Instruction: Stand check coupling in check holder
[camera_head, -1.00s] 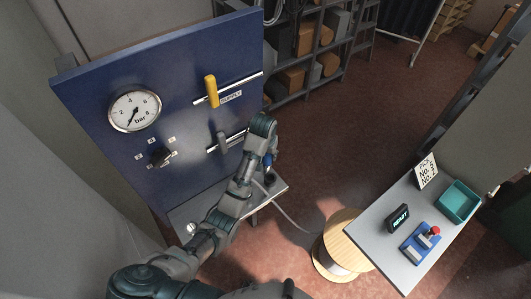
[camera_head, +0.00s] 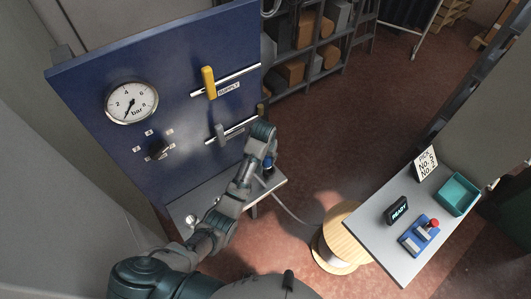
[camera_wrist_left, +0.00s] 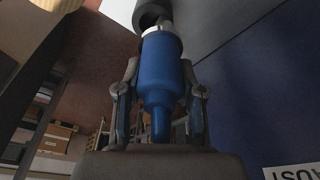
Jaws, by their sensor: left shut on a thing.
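My left gripper (camera_wrist_left: 160,105) is shut on a blue coupling (camera_wrist_left: 164,70) with a silver metal collar. In the left wrist view the coupling lies between both fingers. Its collar end meets the dark opening of a grey cylinder (camera_wrist_left: 144,14), which looks like the check holder. I cannot tell how far the collar is inside. In the head view my left gripper (camera_head: 267,172) is over the right end of the grey shelf below the blue panel, with a bit of the blue coupling (camera_head: 268,162) showing. The arm hides most of the holder there. My right gripper is not in view.
The blue panel (camera_head: 180,60) carries a gauge (camera_head: 131,101), a yellow handle (camera_head: 209,82), a grey handle (camera_head: 220,134) and a dark knob (camera_head: 158,149). A hose runs from the shelf (camera_head: 185,202) towards a wooden reel (camera_head: 341,238). A side table (camera_head: 385,250) stands right.

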